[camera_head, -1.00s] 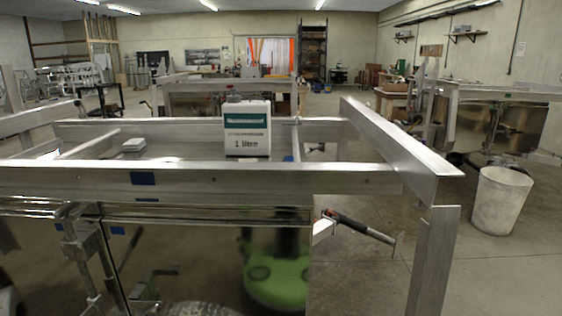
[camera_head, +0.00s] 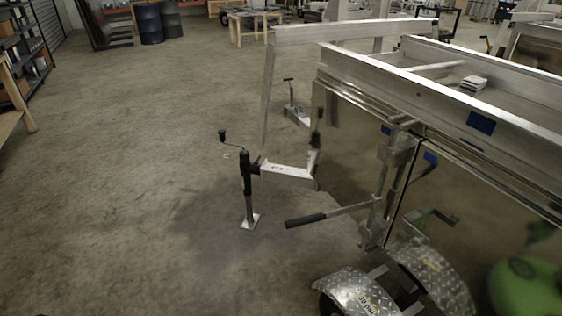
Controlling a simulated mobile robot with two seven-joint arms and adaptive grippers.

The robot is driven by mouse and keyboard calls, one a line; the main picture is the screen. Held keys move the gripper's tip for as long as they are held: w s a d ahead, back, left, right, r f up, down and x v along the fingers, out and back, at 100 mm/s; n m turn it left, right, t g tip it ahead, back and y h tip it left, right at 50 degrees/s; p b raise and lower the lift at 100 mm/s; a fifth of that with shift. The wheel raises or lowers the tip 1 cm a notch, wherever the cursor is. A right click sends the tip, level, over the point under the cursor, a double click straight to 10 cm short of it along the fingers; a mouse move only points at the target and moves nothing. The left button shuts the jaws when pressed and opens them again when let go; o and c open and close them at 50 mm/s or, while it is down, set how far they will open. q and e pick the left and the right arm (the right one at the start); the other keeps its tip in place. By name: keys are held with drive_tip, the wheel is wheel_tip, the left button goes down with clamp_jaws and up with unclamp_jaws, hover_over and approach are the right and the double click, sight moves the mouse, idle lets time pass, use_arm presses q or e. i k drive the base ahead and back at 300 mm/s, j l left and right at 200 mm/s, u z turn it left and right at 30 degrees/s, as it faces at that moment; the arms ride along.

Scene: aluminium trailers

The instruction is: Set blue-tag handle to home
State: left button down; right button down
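A handle with a black grip (camera_head: 305,220) sticks out to the left from the trailer's side, roughly level. Its metal shaft joins an upright locking bar (camera_head: 382,180) on the polished panel. A small blue tag (camera_head: 430,158) is on the panel just right of that bar. A larger blue tag (camera_head: 481,122) is on the top rail of the trailer (camera_head: 440,83). A mirrored image of the handle shows in the panel to the right. Neither of my grippers is in view.
A jack stand with a crank (camera_head: 248,185) stands at the trailer's tongue, left of the handle. Tread-plate fenders (camera_head: 350,290) are below the handle. A green shape mirrors in the panel at lower right. Open concrete floor (camera_head: 120,200) lies to the left. Blue drums (camera_head: 148,24) stand far back.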

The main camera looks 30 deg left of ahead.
sight(375, 205)
drive_tip(key=u, duration=0.4)
drive_tip(key=z, duration=0.6)
drive_tip(key=i+j+z, duration=0.15)
drive_tip(key=j+z, duration=0.3)
drive_tip(key=i+j+z, duration=0.15)
drive_tip(key=j+z, duration=0.55)
drive_tip(key=z, duration=0.15)
drive_tip(key=j+z, duration=0.45)
drive_tip(key=j, duration=0.55)
drive_tip(key=k+j+z, duration=0.1)
drive_tip(key=j, duration=0.45)
drive_tip(key=k+j, duration=0.15)
drive_tip(key=j, duration=0.4)
drive_tip(key=j+z, duration=0.1)
drive_tip(key=j, duration=0.45)
drive_tip(key=k, duration=0.05)
